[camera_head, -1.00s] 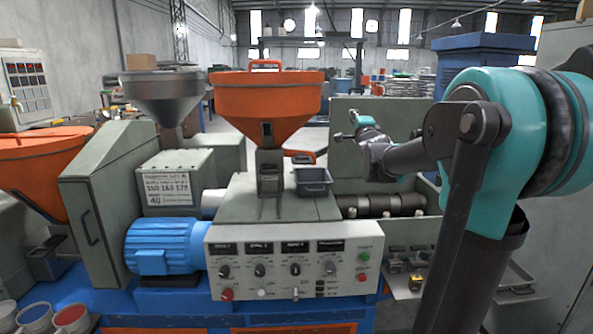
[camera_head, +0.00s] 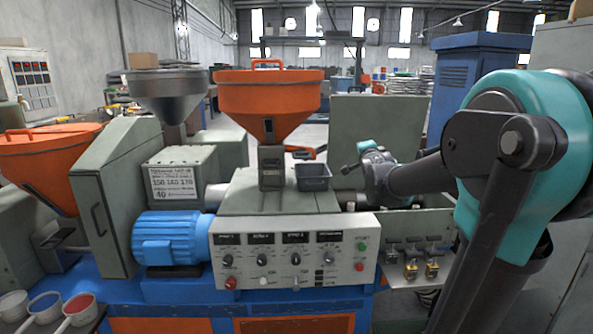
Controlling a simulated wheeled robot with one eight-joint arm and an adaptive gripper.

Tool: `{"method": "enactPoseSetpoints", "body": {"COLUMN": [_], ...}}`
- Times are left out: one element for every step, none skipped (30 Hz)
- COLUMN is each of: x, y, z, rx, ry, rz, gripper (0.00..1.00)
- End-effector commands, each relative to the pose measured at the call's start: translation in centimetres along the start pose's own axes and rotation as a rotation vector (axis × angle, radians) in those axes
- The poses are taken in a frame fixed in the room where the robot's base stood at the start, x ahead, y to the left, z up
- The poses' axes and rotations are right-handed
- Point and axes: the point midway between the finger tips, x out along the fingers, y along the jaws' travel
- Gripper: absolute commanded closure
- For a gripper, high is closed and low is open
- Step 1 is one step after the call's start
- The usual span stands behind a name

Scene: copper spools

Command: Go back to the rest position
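My arm reaches in from the right, and its wrist end with a teal cap is just right of the small dark grey tray (camera_head: 313,178) on the machine. My gripper (camera_head: 349,169) is at this far end, small and dark. Its fingers cannot be made out, so I cannot tell whether it is open or shut, or whether it holds anything. The copper spools cannot be made out.
An extruder machine with an orange hopper (camera_head: 268,95), control panel (camera_head: 295,255) and blue motor (camera_head: 168,238) fills the middle. A grey upright panel (camera_head: 375,122) stands behind my wrist. A blue cabinet (camera_head: 478,85) stands at the back right. Cups (camera_head: 75,312) sit at the lower left.

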Motion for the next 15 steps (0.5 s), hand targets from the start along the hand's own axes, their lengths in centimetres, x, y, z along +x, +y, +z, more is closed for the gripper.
{"method": "enactPoseSetpoints", "body": {"x": [-0.8, -1.4, -2.2, -2.9, -3.7, -5.0, -6.1, -7.3, -8.9, -10.2, -11.5, -13.3, -14.8, -16.2, -18.2], "y": [1.6, 2.7, 4.2, 5.5, 6.9, 9.0, 10.6, 12.3, 14.4, 16.0, 17.6, 19.6, 21.0, 22.4, 24.2], "z": [0.3, 0.5, 0.8, 1.1, 1.4, 1.9, 2.3, 2.8, 3.5, 4.0, 4.5, 5.2, 5.8, 6.3, 7.1], "rx": [-0.044, -0.077, -0.123, -0.162, -0.204, -0.265, -0.315, -0.365, -0.433, -0.482, -0.532, -0.595, -0.642, -0.687, -0.747], "ry": [-0.003, -0.008, -0.016, -0.025, -0.038, -0.060, -0.083, -0.109, -0.149, -0.184, -0.220, -0.274, -0.317, -0.363, -0.427], "rz": [0.041, 0.071, 0.113, 0.148, 0.186, 0.239, 0.282, 0.323, 0.377, 0.416, 0.451, 0.495, 0.526, 0.554, 0.588], "gripper": [1.00, 1.00, 1.00, 1.00, 1.00, 1.00, 1.00, 1.00, 1.00, 1.00, 1.00, 1.00, 1.00, 1.00, 1.00]}}
